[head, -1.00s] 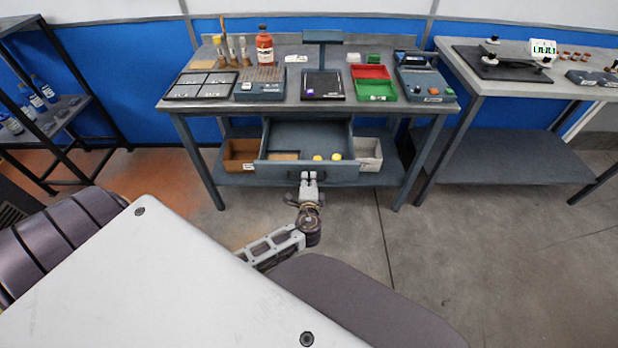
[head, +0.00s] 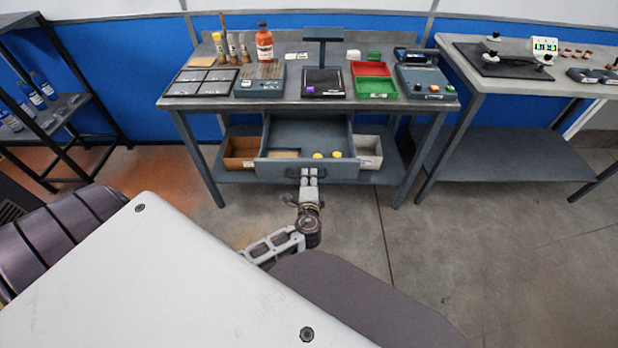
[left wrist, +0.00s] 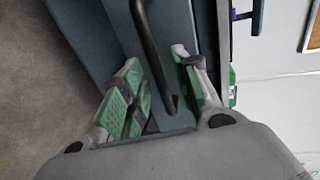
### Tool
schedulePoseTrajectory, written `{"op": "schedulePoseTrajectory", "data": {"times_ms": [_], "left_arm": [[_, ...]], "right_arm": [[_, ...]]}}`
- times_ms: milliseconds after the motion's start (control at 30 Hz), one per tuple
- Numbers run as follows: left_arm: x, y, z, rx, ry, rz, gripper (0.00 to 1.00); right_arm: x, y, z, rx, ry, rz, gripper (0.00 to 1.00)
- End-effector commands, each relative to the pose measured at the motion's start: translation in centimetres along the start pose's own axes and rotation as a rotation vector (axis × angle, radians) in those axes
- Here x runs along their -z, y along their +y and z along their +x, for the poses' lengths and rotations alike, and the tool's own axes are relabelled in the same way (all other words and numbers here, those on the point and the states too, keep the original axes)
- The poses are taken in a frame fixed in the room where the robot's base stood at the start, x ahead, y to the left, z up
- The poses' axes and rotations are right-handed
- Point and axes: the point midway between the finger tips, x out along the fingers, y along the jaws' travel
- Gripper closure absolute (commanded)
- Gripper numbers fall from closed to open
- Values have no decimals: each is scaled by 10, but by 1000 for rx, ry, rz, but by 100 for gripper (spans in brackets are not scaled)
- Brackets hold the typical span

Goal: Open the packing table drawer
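The packing table (head: 222,104) stands ahead with its grey-blue drawer (head: 272,170) pulled well out under the top. Two yellow round items and a flat tan piece lie inside the drawer. Its dark bar handle (head: 295,177) is on the front face. My left gripper (head: 309,173) is at the handle in the head view. In the left wrist view my left gripper (left wrist: 160,88) has its green-padded fingers apart, with the black handle (left wrist: 150,45) running between them. I see a gap to the right finger; contact on the left is unclear. My right gripper is not in view.
A brown bin (head: 240,150) and a white bin (head: 369,152) flank the drawer on the lower shelf. A second table (head: 510,85) stands at right and a dark rack (head: 75,105) at left. The floor before the drawer is clear apart from my arm.

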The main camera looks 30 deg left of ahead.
Motion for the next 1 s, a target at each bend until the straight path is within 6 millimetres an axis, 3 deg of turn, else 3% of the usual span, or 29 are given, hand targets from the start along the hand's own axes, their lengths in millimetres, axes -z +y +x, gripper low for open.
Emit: {"op": "schedulePoseTrajectory", "data": {"times_ms": [500, 1000], "left_arm": [[-1, 1, -53, -3, -2, 0, 68], [0, 1, -61, -2, -2, 0, 68]], "right_arm": [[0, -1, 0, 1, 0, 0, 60], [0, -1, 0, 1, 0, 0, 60]]}}
